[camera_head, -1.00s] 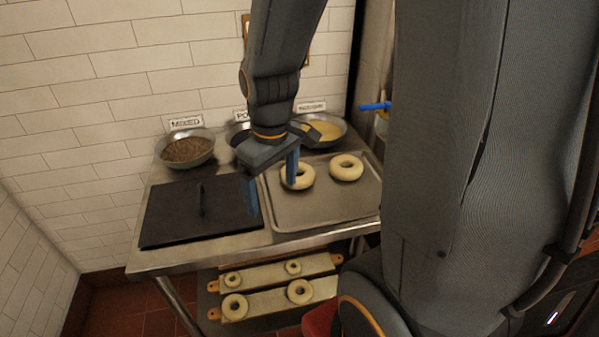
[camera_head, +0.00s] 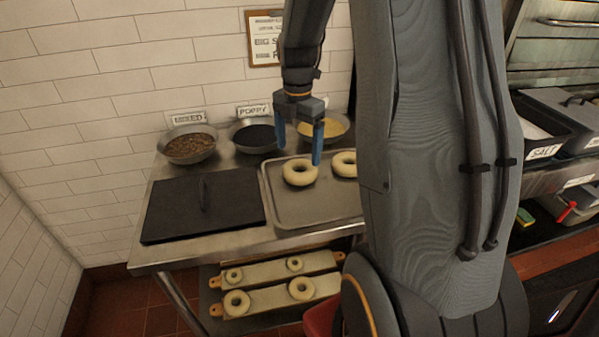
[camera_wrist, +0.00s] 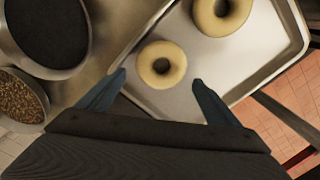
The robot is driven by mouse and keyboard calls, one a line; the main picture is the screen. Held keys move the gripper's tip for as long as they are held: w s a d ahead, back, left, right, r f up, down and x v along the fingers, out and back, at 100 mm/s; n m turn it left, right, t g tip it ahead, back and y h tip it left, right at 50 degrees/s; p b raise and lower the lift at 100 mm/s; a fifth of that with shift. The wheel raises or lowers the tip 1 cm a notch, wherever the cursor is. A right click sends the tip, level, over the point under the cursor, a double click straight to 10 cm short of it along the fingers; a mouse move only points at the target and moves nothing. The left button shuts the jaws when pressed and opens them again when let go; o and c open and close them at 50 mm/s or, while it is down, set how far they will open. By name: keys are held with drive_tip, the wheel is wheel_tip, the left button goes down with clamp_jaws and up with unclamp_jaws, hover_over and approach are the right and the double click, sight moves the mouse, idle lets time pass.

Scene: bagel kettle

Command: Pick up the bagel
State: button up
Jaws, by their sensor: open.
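Two pale bagels lie on a metal tray (camera_head: 290,213) on the steel table. The right bagel (camera_head: 344,164) is partly hidden by my arm. My gripper is open and empty, its blue fingers pointing down above the tray. In the wrist view, one bagel (camera_wrist: 162,64) sits ahead of and between the open fingers (camera_wrist: 158,82), apart from them. The other bagel (camera_wrist: 221,14) is farther off at the top edge.
Bowls of mixed seeds (camera_head: 188,146), poppy seeds (camera_head: 256,137) and yellow topping (camera_head: 330,128) stand behind. Boards with several bagels (camera_head: 282,283) are on the lower shelf.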

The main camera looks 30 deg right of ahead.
sight(300, 166)
drive_tip(key=shift+d+f+p, duration=0.15)
drive_tip(key=shift+f+p, duration=0.4)
drive_tip(key=shift+f, duration=1.15)
drive_tip(key=shift+d+f+p, duration=0.15)
drive_tip(key=shift+f+p, duration=0.4)
drive_tip(key=shift+f, duration=1.15)
drive_tip(key=c, duration=0.7)
